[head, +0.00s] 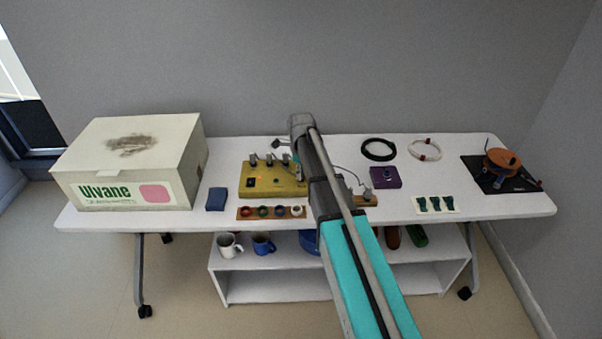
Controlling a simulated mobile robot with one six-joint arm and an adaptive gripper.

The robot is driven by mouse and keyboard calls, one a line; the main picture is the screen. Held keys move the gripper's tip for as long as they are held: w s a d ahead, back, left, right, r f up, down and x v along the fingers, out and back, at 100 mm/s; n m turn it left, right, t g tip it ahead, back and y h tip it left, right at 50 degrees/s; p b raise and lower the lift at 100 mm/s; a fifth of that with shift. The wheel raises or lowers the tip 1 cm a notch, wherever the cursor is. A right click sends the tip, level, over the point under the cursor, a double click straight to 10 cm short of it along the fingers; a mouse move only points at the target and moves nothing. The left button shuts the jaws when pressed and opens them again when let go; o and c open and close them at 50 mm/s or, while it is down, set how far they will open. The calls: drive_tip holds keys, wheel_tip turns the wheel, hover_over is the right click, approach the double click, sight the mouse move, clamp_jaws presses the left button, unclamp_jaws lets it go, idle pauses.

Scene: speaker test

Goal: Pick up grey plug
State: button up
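I cannot make out the grey plug with certainty. A small dark grey piece (278,143) shows at the table's back, just left of my arm. A thin pale cable (350,172) curves out from behind the arm on the right and ends near a small grey piece (368,194) on a brown strip. Another small grey piece sits on the purple box (385,181). My arm reaches across the middle of the table and covers part of it. My gripper's fingers are hidden, so I cannot see what is between them.
The white table (480,207) holds a large carton (130,160), a blue block (216,199), a yellow device (262,183), a strip of coloured rings (250,212), cable coils (378,150), dark green pieces (434,204) and an orange reel (502,160). Mugs (263,245) stand on the shelf below.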

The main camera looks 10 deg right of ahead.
drive_tip(key=c, duration=0.4)
drive_tip(key=shift+o, duration=0.2)
drive_tip(key=shift+r, duration=0.2)
wheel_tip(320, 180, up, 2)
drive_tip(key=p, duration=0.2)
drive_tip(key=shift+r+p, duration=0.15)
drive_tip(key=shift+p, duration=0.2)
drive_tip(key=s+r+p, duration=1)
drive_tip(key=s, duration=0.4)
drive_tip(key=shift+r, duration=0.15)
drive_tip(key=shift+r+p, duration=0.1)
drive_tip(key=shift+p, duration=0.2)
drive_tip(key=shift+r+p, duration=1.8)
drive_tip(key=shift+r, duration=0.05)
